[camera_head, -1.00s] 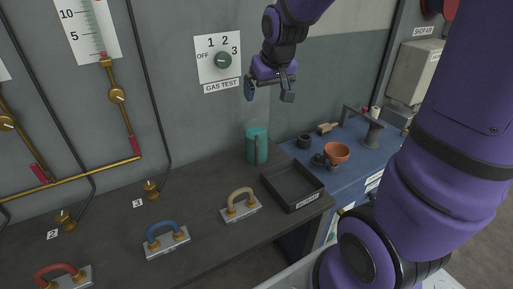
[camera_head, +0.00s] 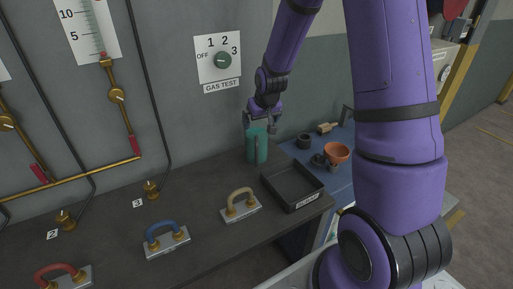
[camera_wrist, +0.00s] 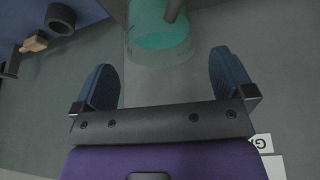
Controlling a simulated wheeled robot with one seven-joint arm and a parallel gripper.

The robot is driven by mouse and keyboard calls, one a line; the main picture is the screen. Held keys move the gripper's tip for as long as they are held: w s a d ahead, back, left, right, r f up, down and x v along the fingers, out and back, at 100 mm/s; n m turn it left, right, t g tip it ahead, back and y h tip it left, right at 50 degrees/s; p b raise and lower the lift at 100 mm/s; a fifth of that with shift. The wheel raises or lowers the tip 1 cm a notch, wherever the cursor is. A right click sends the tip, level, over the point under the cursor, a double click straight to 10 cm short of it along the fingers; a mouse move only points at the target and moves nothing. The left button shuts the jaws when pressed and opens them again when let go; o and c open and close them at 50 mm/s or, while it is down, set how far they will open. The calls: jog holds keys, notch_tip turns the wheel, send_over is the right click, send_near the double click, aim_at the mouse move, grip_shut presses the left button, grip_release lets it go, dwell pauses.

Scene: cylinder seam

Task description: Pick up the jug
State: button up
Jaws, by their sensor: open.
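The jug (camera_head: 257,149) is a clear cylinder with teal liquid and a dark upright handle. It stands upright at the back of the dark bench, close to the wall. My gripper (camera_head: 259,124) is at the jug's top in the head view, with its fingers open. In the wrist view the jug (camera_wrist: 160,38) lies ahead of the open fingers of my gripper (camera_wrist: 164,82), roughly centred between them. Nothing is between the fingers. Whether a finger touches the jug I cannot tell.
A dark tray (camera_head: 292,202) sits right of the jug on the bench. Handled plates, tan (camera_head: 240,206), blue (camera_head: 166,241) and red (camera_head: 62,278), lie along the front. A blue table (camera_head: 335,183) at the right holds an orange bowl (camera_head: 337,152). The grey wall (camera_head: 190,120) is close behind.

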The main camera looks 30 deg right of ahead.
aim_at(257, 131)
jog(key=shift+w+x, duration=0.2)
jog(key=shift+x, duration=1.9)
jog(key=shift+w+x, duration=0.2)
jog(key=shift+x, duration=1.85)
jog(key=shift+d+r, duration=0.15)
jog(key=shift+d, duration=0.05)
jog(key=shift+c, duration=0.5)
jog(key=c, duration=1.5)
